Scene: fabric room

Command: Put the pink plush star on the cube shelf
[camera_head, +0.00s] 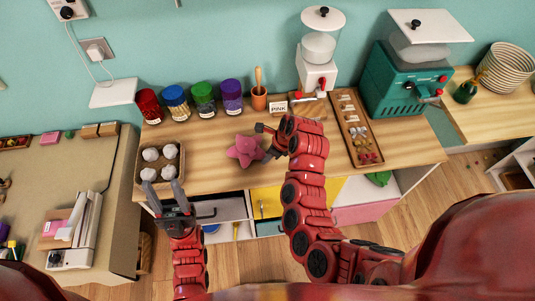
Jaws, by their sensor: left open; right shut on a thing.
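The pink plush star (244,151) is at the middle of the wooden counter, right of the tray of white balls. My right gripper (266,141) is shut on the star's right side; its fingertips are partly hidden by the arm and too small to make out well. I cannot tell whether the star rests on the counter or is slightly raised. My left gripper (164,188) is open and empty, at the counter's front edge just below the ball tray. A white open shelf (498,177), possibly the cube shelf, shows only partly at the right edge.
A dispenser (318,75), a long tray (356,128) and a green machine (395,85) stand to the right. Open drawers (225,208) lie below the front edge.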

